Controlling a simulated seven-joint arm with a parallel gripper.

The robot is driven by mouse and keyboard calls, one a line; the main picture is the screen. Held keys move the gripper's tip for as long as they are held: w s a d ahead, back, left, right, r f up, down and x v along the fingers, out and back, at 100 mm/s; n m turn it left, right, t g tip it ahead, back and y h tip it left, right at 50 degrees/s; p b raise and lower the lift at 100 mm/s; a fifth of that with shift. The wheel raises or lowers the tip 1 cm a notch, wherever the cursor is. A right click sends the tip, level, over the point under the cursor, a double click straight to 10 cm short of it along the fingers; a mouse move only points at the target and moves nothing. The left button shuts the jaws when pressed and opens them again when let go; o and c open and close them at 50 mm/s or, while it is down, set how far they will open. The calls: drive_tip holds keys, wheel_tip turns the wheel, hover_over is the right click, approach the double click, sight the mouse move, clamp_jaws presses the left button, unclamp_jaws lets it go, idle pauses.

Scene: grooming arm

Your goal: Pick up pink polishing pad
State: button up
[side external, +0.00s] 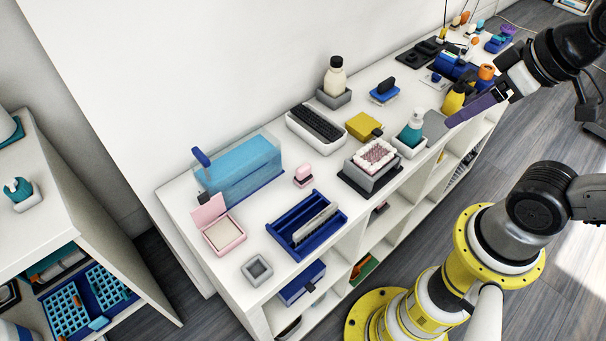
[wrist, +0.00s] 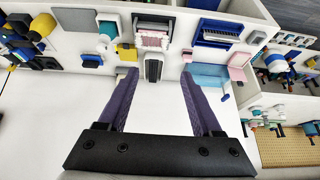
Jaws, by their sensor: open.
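The pink polishing pad (side external: 303,176) looks like a small pink block with a paler band. It sits on the white bench top between the translucent blue box and the grey holder. In the wrist view a small pink piece that looks like the pad (wrist: 187,56) shows just beyond the right fingertip. My gripper (side external: 452,121) is up at the right in the side view, well away from the pad, with purple fingers. In the wrist view my gripper (wrist: 158,76) has its fingers spread with nothing held between them.
A translucent blue box (side external: 240,170) stands left of the pad. A blue rack (side external: 290,225), an open pink case (side external: 222,232), a grey holder with a pinkish-white brush (side external: 370,175) and a black-topped white tray (side external: 316,128) surround it. A tall bottle (side external: 335,78) stands behind.

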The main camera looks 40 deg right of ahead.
drive_tip(key=shift+o, duration=0.5)
